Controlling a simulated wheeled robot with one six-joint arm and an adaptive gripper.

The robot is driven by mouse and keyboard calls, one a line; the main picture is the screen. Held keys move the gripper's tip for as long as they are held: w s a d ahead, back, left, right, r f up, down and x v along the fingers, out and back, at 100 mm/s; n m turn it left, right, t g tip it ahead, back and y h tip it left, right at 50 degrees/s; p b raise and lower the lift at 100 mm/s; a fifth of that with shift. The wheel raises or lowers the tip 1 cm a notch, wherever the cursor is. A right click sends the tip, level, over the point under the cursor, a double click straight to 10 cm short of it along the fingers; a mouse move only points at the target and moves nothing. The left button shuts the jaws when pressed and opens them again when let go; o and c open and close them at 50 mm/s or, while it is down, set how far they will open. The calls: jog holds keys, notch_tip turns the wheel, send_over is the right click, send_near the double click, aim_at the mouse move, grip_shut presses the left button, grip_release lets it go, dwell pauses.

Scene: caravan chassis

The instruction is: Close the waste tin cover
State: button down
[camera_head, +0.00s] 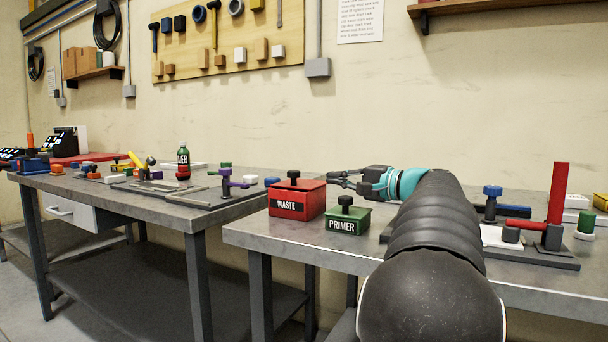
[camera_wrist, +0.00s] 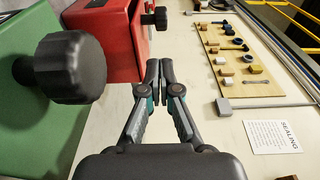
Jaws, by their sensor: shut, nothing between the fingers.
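The red waste tin (camera_head: 287,207), labelled WASTE, stands on the near bench's left end. Its red cover (camera_head: 309,184) has a black knob (camera_head: 293,174) and looks down on the tin; I cannot tell whether it is fully seated. My gripper (camera_head: 332,180) is just right of the tin at about cover height, level with the bench. In the wrist view, my gripper (camera_wrist: 160,66) has its fingertips together and holds nothing. There the red tin (camera_wrist: 112,45) is beyond and left of the fingertips, its knob (camera_wrist: 155,18) sticking out rightward. Contact is not visible.
The green PRIMER tin (camera_head: 347,220) with a black knob (camera_wrist: 70,67) stands close in front, beside the red tin. A fixture with a red post (camera_head: 558,192) is on the right. My arm hides the bench middle. A gap separates the left bench (camera_head: 150,203).

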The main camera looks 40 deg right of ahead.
aim_at(304, 184)
jog(key=x, duration=0.9)
jog(key=shift+w+p, duration=0.3)
jog(key=shift+p, duration=0.1)
